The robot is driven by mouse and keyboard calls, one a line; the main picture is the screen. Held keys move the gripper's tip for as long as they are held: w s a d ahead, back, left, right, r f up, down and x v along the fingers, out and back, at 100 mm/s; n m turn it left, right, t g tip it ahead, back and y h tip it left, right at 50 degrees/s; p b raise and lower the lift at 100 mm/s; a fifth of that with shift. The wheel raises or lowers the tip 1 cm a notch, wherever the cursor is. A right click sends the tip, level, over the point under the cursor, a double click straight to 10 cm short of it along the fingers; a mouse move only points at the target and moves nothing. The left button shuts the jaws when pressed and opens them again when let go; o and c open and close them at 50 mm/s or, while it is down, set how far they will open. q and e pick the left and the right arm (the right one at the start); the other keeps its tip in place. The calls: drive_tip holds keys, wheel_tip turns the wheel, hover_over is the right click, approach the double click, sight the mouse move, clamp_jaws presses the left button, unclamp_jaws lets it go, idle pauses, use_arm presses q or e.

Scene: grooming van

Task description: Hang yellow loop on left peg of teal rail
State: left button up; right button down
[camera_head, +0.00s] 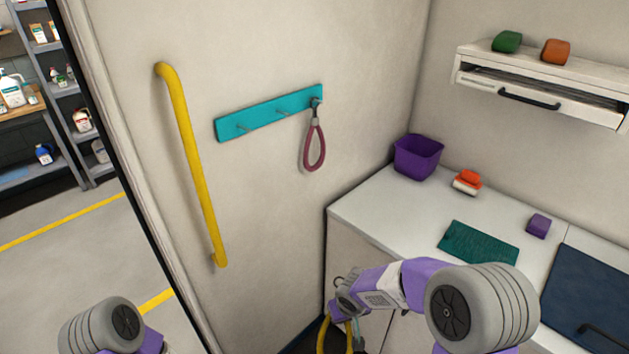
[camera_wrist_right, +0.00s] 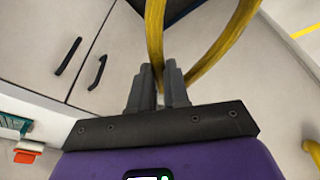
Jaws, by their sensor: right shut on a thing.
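The teal rail (camera_head: 262,116) is fixed to the wall, tilted in the picture, with several short pegs. Its left peg (camera_head: 243,129) is bare. A mauve loop (camera_head: 314,148) hangs from the right-end peg. The yellow loop (camera_head: 349,340) is below and right of the rail, at the bottom edge of the head view. My right gripper (camera_wrist_right: 161,78) is shut on the yellow loop, whose two strands (camera_wrist_right: 222,53) spread from the fingertips in the wrist view. The loop's far end is cut off. My left arm shows at the bottom left; its gripper is out of view.
A yellow grab bar (camera_head: 192,165) stands left of the rail. At right, a counter (camera_head: 385,205) carries a purple bin (camera_head: 418,157), a teal mat (camera_head: 478,243) and small blocks. A wall shelf (camera_head: 480,62) is above. The wall before the left peg is clear.

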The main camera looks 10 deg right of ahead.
drive_tip(key=w+a+r+n+t+y+p, duration=0.1)
drive_tip(key=w+a+r+n+t+y, duration=0.15)
drive_tip(key=w+r, duration=0.4)
drive_tip(key=w+a+r+n+t+y+p, duration=0.1)
drive_tip(key=w+a+r+n+t+p, duration=0.1)
drive_tip(key=w+a+r+n+t, duration=0.35)
drive_tip(key=w+a+r+n+t+y+p, duration=0.15)
drive_tip(key=r+y, duration=0.25)
drive_tip(key=r, duration=0.7)
drive_tip(key=w+a+r+n+y+p, duration=0.1)
drive_tip(key=w+r+y, duration=0.25)
drive_tip(key=r, duration=0.65)
drive_tip(key=x, duration=0.8)
drive_tip(key=shift+w+f, duration=0.15)
drive_tip(key=shift+f, duration=0.2)
drive_tip(key=shift+a, duration=0.1)
